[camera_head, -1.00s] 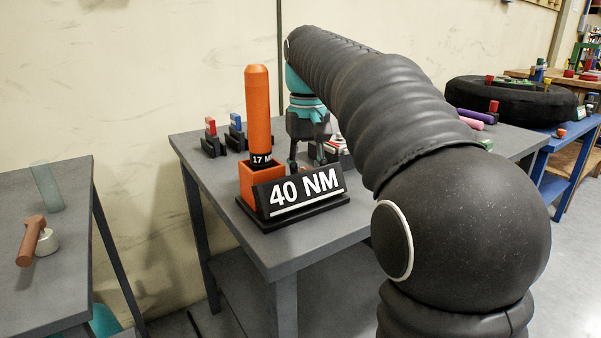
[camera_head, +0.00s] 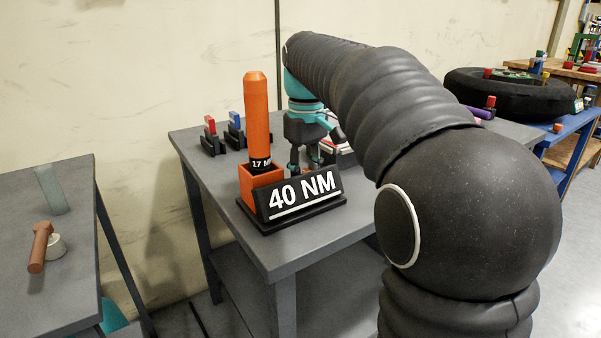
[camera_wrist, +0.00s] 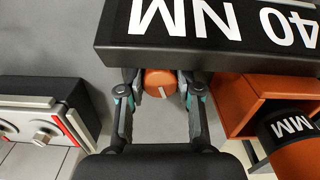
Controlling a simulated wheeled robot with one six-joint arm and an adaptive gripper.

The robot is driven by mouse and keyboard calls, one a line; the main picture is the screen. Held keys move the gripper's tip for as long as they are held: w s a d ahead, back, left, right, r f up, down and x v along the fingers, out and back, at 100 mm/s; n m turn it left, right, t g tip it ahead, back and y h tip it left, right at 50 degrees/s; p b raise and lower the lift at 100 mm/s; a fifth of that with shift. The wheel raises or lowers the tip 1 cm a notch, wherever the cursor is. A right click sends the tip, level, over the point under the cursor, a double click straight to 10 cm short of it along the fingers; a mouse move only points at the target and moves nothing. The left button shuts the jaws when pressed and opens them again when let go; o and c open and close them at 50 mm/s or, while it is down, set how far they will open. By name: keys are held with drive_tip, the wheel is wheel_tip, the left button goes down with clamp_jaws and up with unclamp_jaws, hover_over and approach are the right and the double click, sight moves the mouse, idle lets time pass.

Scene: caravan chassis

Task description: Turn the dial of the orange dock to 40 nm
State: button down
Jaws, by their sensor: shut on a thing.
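The orange dock (camera_head: 246,186) stands on the grey table, with an orange upright tool marked 17 NM (camera_head: 257,110) in it. The dial (camera_wrist: 160,83) is a small round orange knob with a white mark, beside the dock's box. My gripper (camera_wrist: 160,90) has a finger on each side of the dial and is shut on it.
A grey-and-red device with metal knobs (camera_wrist: 42,134) lies left of my gripper in the wrist view. Small red (camera_head: 211,125) and blue (camera_head: 235,122) pieces stand in black holders behind the dock. A second table (camera_head: 60,300) at the left holds a brown-handled tool (camera_head: 40,246).

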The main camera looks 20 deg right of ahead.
drive_tip(key=c, duration=0.8)
unclamp_jaws()
drive_tip(key=shift+a, duration=0.25)
drive_tip(key=shift+d, duration=0.1)
wheel_tip(320, 180, up, 12)
drive_tip(key=shift+f, duration=0.1)
